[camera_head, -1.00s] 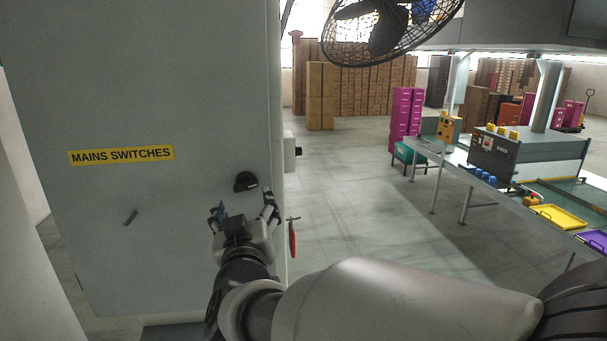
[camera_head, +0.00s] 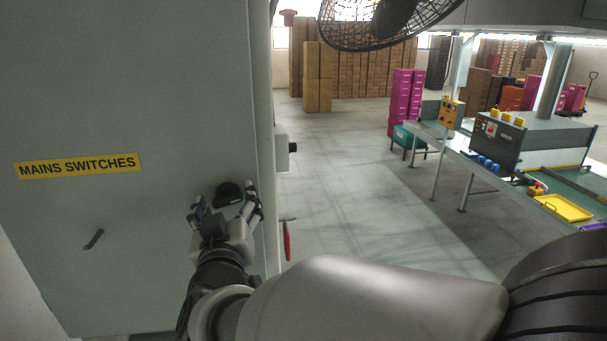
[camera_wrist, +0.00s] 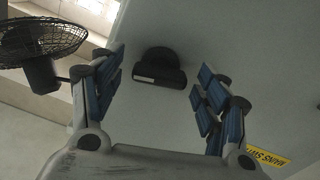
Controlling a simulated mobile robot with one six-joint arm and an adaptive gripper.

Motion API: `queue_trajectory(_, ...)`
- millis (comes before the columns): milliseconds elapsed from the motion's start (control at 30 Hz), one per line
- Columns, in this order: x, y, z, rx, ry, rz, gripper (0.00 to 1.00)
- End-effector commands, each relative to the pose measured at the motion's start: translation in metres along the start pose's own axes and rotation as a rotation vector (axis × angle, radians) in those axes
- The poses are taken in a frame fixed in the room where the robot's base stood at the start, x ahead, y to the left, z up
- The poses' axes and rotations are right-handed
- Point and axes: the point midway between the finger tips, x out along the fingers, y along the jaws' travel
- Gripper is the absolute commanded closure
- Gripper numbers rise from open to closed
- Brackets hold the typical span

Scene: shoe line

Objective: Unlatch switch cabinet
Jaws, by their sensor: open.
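The switch cabinet (camera_head: 120,240) is a large grey-green door face filling the left of the head view, with a yellow "MAINS SWITCHES" label (camera_head: 78,166). A black latch knob (camera_head: 229,193) sits near its right edge. In the wrist view the latch (camera_wrist: 158,70) lies ahead of and between the fingers. My gripper (camera_head: 226,206) is open in front of the door, just below the latch; its blue-padded fingers (camera_wrist: 160,92) stand on either side with nothing between them. I cannot tell if a finger touches the latch. A small dark handle (camera_head: 94,239) is lower left on the door.
A red-handled thing (camera_head: 286,240) hangs at the cabinet's right edge, near my gripper. A small grey box (camera_head: 284,152) sticks out from the cabinet's side. A fan (camera_head: 385,22) is above. A workbench (camera_head: 470,152) stands right; the floor between is clear.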

Motion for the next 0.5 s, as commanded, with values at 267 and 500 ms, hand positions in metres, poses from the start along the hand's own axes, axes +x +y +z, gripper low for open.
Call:
queue_trajectory(267,0.0001,0.0002,-0.0001,0.000,0.000,0.000,0.46)
queue_trajectory(500,0.0002,0.0002,-0.0002,0.000,0.000,0.000,0.62)
